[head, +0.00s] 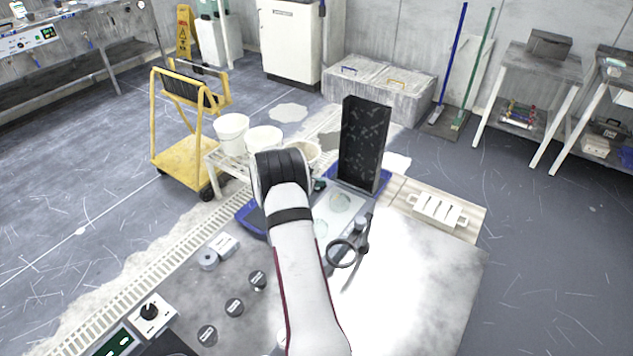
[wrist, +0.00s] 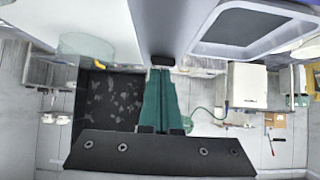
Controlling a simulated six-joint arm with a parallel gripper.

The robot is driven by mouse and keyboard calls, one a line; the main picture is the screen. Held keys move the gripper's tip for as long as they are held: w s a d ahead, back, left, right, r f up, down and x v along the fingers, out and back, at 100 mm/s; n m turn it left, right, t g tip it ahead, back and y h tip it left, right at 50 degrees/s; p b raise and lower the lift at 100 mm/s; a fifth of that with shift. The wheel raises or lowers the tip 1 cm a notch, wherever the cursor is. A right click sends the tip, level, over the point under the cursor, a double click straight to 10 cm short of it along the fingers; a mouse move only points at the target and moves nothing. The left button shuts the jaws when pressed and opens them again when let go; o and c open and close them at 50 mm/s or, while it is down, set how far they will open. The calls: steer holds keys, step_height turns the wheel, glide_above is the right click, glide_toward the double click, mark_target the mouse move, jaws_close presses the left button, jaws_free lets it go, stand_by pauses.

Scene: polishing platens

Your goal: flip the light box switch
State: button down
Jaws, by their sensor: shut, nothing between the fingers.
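I cannot pick out the light box switch in either view. A tall black speckled panel (head: 362,145) stands upright beyond the bench and may be the light box, but I cannot tell. It also shows left of my fingers in the wrist view (wrist: 108,98). My gripper (wrist: 160,78) has green fingers pressed together with nothing between them. In the head view my arm reaches forward over the bench and its wrist hides most of the gripper. The fingers are left of the panel; whether they touch anything is unclear.
A clear round disc (head: 340,202) lies on a pale board near a magnifier (head: 341,253). A slotted white rack (head: 437,211) is at right. White buckets (head: 232,132) stand behind.

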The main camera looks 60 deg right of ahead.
steer(key=shift+f, duration=0.1)
steer(key=shift+d+r, duration=0.3)
steer(key=shift+d, duration=0.4)
steer(key=r, duration=0.2)
steer(key=d+r, duration=0.1)
steer(key=r, duration=0.1)
steer(key=shift+r, duration=0.2)
steer(key=a+r, duration=0.5)
steer(key=r, duration=0.3)
steer(key=shift+a, duration=0.35)
